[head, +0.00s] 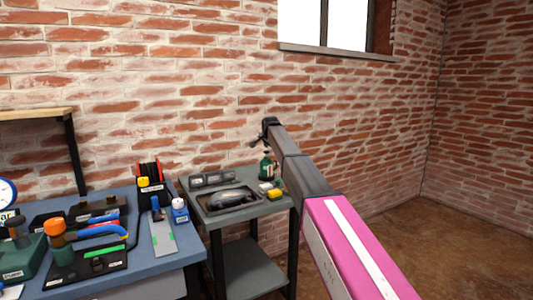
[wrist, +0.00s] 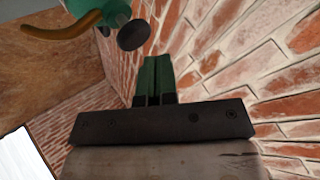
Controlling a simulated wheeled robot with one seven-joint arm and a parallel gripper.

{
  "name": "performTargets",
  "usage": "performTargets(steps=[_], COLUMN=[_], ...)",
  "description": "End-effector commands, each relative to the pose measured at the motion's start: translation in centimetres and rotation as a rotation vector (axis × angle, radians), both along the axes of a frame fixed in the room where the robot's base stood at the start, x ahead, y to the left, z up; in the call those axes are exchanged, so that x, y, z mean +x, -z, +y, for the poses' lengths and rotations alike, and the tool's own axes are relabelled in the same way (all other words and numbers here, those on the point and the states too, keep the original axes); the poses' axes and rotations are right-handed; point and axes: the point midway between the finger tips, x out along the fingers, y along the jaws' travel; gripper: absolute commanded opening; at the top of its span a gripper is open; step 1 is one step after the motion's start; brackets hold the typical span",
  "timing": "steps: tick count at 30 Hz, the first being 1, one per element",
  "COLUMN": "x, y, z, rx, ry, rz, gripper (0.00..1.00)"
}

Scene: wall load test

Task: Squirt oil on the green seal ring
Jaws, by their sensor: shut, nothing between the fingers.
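My gripper (head: 268,124) is at the far end of my outstretched arm, in front of the brick wall and above the small side table. In the wrist view its green-tipped fingers (wrist: 155,72) are together and empty. A dark green bottle (head: 267,167) with a pale label stands on the side table, below my gripper in the head view. A green body (wrist: 100,12) with a curved brown spout (wrist: 60,25) and a dark round end (wrist: 133,35) shows at the wrist view's top, apart from the fingers. It may be the oiler. I cannot pick out the green seal ring.
The grey side table (head: 268,212) also carries a dark tray (head: 232,199) and a yellow item (head: 274,195). The blue bench (head: 190,243) at left is crowded with fixtures, including a blue pipe (head: 100,231) and a cable reel (head: 150,178). Open floor (head: 440,250) lies right.

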Motion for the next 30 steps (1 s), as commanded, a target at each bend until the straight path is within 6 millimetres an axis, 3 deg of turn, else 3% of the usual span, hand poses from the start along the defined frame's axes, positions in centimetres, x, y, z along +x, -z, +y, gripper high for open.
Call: performTargets(steps=[30], x=[0.0], y=[0.99], z=[0.0], rx=[0.0], ry=[0.0], rz=[0.0], gripper=[0.0])
